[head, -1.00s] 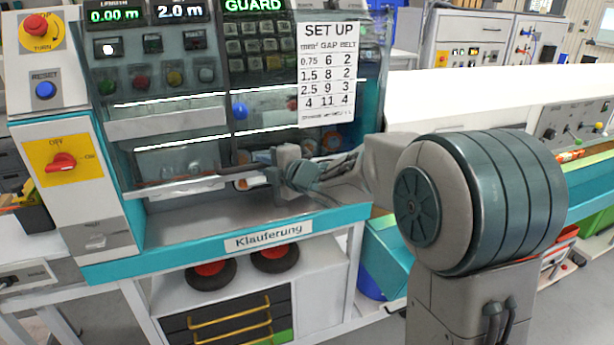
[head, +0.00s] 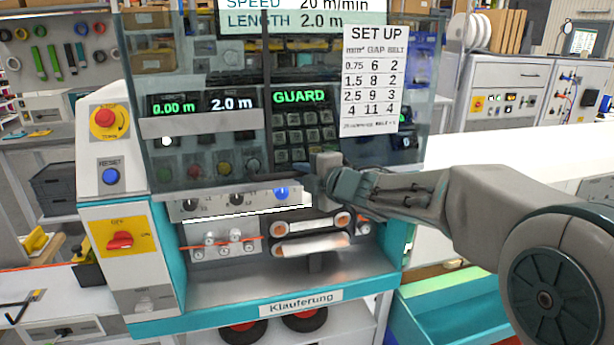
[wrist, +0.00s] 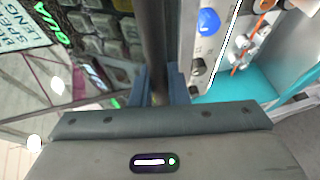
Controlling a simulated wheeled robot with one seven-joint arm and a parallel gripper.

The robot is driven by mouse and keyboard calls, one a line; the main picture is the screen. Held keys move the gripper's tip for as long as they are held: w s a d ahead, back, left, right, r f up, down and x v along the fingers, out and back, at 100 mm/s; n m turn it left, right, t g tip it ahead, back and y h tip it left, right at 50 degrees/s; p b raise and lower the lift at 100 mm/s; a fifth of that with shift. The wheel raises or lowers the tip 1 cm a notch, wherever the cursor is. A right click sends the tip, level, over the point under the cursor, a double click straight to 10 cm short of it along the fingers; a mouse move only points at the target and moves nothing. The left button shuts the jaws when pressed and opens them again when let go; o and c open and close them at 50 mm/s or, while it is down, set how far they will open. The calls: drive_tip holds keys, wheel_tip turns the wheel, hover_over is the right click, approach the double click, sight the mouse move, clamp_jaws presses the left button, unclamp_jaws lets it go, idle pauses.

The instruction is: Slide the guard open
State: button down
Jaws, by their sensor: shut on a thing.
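The guard (head: 205,100) is a clear, tinted panel with a pale lower strip. It stands raised in front of the keypad and displays, and the space below it is open. My gripper (head: 322,172) is at the guard's lower edge, right of its middle. In the wrist view my gripper (wrist: 158,92) is shut around a dark bar, the guard handle (wrist: 152,45). The fingertips are partly hidden by the gripper body.
Below the guard, rollers (head: 312,235) and a row of small wheels (head: 222,242) are exposed. A blue knob (head: 281,193) sits above them. A control column with a red emergency button (head: 107,118) stands at left. A teal bin (head: 455,310) is at lower right.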

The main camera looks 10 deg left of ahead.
drive_tip(key=shift+r, duration=0.2)
drive_tip(key=c, duration=1.4)
unclamp_jaws()
drive_tip(key=b+v, duration=0.1)
drive_tip(key=v, duration=1.2)
drive_tip(key=shift+s+d, duration=0.2)
drive_tip(key=shift+d, duration=0.15)
